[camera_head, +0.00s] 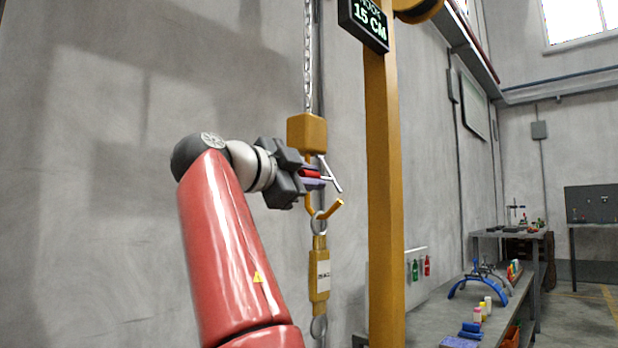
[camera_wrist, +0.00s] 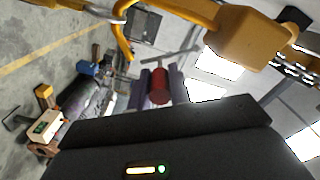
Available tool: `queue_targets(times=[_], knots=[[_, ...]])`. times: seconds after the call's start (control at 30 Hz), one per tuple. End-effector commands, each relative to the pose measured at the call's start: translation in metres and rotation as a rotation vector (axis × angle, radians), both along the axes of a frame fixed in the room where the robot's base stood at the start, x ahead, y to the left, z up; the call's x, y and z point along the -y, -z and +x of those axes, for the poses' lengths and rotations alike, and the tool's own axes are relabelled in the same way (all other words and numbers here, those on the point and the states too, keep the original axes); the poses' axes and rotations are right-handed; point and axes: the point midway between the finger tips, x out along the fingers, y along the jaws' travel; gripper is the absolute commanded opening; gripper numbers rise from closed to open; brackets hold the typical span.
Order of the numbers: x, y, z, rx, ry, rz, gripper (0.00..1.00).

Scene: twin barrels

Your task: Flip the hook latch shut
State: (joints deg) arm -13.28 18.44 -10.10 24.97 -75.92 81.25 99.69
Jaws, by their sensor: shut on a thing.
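A yellow hook (camera_head: 325,211) hangs below a yellow block (camera_head: 306,133); both also show in the wrist view, the hook (camera_wrist: 172,13) at the top and the block (camera_wrist: 235,38) to its right. The hook's latch is a thin silver bar (camera_head: 331,174) with a red grip (camera_head: 310,173). In the head view the bar slants down right, its lower end a little above the hook's tip; whether they touch is unclear. My gripper (camera_head: 314,177) is shut on the red grip, which shows between its purple fingers in the wrist view (camera_wrist: 160,86).
A chain (camera_head: 308,60) holds the block from above. A silver ring (camera_head: 319,224) sits in the hook with a yellow labelled weight (camera_head: 319,275) under it. A yellow post (camera_head: 384,200) stands close on the right, with a bench (camera_head: 420,325) beyond.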

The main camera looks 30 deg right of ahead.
Motion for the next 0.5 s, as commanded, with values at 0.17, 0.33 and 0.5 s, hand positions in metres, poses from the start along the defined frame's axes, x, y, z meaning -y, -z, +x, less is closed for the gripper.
queue_targets(times=[0.17, 0.33, 0.5], knots=[[-0.0004, 0.0, 0.0007, -0.001, -0.002, -0.001, 0.26], [-0.0003, 0.0, 0.0005, -0.001, -0.001, -0.001, 0.41], [-0.0001, 0.0, 0.0003, -0.001, -0.001, -0.001, 0.41]])
